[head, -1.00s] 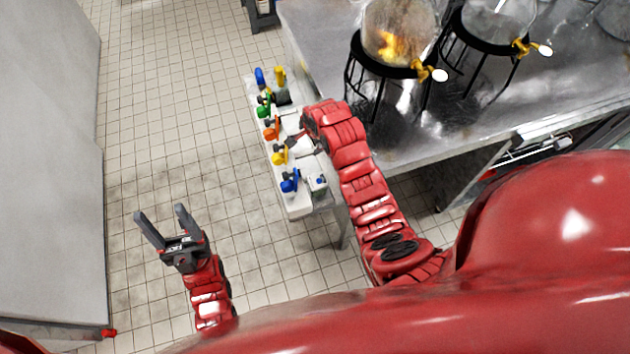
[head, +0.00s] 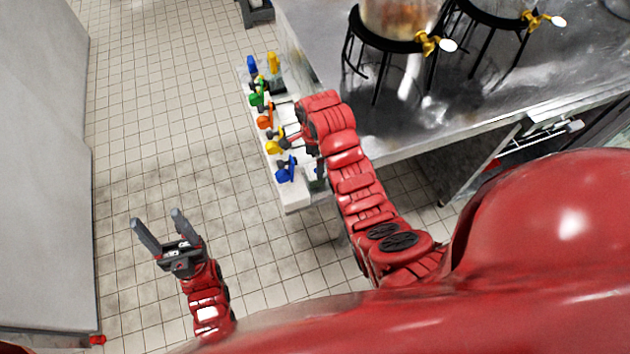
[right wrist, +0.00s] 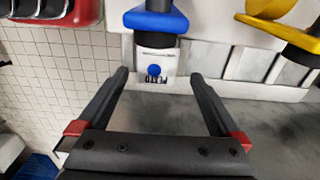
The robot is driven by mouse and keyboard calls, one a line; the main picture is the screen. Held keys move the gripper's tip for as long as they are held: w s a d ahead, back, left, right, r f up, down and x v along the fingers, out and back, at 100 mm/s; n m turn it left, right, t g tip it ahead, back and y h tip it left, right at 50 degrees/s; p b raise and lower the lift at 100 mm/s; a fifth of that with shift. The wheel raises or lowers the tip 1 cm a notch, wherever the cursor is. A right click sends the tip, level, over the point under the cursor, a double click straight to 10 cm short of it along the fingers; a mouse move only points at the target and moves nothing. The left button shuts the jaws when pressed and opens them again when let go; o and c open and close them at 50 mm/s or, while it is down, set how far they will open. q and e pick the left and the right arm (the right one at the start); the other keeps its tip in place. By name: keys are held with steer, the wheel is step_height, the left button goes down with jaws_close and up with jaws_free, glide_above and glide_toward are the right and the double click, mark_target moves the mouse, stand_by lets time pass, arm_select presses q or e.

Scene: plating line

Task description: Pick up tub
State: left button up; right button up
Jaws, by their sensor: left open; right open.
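In the right wrist view, a white tub-like container (right wrist: 156,62) with a blue dot and dark lettering stands under a blue handle-like top (right wrist: 156,21). My right gripper (right wrist: 158,78) is open, with its fingertips on either side of this container's near part; I cannot tell if they touch it. In the head view, my right gripper (head: 290,141) is at the near half of a narrow white rack (head: 297,201), by the yellow and blue tops, and my arm hides part of the rack. My left gripper (head: 158,228) is open and empty above the floor at left.
The rack holds a row of items with blue, green, orange and yellow (head: 274,147) tops. A steel counter (head: 470,85) at right bears round vessels on black stands (head: 395,40). A grey wall-like panel (head: 45,170) stands at left. The tiled floor between is clear.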

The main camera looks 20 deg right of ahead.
mark_target(314, 171)
steer(key=shift+f, duration=0.45)
steer(key=shift+s+f+p, duration=0.1)
steer(key=shift+f+p, duration=0.25)
steer(key=shift+p, duration=0.05)
step_height(314, 171, down, 3)
steer(key=shift+s+a+f+p, duration=0.1)
steer(key=shift+s+f+p, duration=0.05)
steer(key=shift+p, duration=0.45)
steer(key=shift+f, duration=0.55)
steer(key=shift+c, duration=0.2)
steer(key=c, duration=1.4)
